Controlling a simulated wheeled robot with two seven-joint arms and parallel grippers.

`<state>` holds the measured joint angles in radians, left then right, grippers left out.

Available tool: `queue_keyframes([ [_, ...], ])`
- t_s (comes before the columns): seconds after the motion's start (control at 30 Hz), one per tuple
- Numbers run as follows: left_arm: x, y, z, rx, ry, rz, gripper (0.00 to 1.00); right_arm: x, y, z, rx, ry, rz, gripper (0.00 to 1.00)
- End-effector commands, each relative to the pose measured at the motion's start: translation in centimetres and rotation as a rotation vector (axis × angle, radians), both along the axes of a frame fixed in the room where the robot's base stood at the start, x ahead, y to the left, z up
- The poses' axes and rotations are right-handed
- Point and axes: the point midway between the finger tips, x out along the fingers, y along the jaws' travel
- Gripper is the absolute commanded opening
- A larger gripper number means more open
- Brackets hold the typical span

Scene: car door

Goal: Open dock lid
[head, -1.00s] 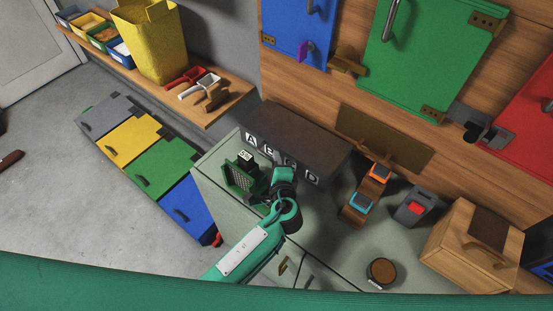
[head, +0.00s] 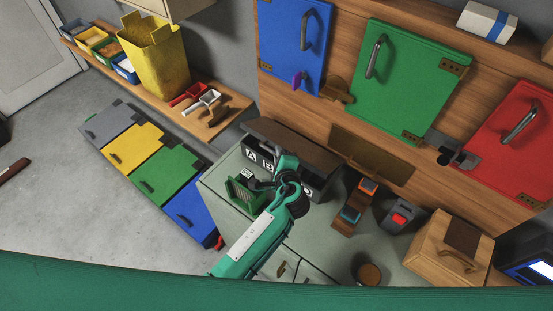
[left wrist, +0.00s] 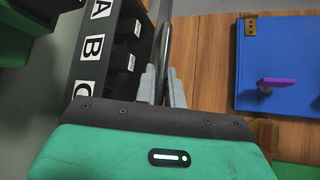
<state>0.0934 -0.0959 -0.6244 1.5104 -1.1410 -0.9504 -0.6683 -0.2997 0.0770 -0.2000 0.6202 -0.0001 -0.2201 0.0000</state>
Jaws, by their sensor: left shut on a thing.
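The dock is a dark box (head: 257,157) on the grey-green counter, with white letter tiles along its front. Its brown lid (head: 292,139) is tilted up, with a dark gap beneath. My left gripper (head: 286,163) is at the lid's front edge; its fingertips are hidden in the head view. In the left wrist view the left gripper (left wrist: 162,85) is shut on the lid's thin edge (left wrist: 166,40). The dock's open inside (left wrist: 122,50) shows beside it, with dark compartments and small white labels. My right gripper is in neither view.
A green basket-like holder (head: 243,194) stands left of the dock. A wooden stand (head: 352,208), a grey box with a red button (head: 400,217) and a wooden box (head: 447,248) are to the right. Behind is a wooden wall panel with blue (head: 293,42), green (head: 410,75) and red (head: 515,140) doors.

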Motion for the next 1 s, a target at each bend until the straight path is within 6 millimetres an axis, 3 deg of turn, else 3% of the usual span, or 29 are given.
queue_keyframes([
  [0.2,0.54,-0.36,1.14,-0.004,-0.002,0.001,0.0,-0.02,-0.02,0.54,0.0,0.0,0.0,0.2],
  [0.7,0.64,-0.42,1.26,-0.003,-0.002,0.001,0.0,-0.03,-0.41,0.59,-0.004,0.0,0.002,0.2],
  [0.73,0.64,-0.42,1.26,-0.003,-0.002,0.001,0.17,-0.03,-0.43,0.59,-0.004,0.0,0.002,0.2],
  [0.8,0.63,-0.42,1.25,-0.003,-0.002,0.001,0.3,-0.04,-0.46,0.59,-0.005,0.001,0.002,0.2],
  [1.0,0.63,-0.42,1.23,-0.002,-0.001,0.0,0.33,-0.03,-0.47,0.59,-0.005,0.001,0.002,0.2],
])
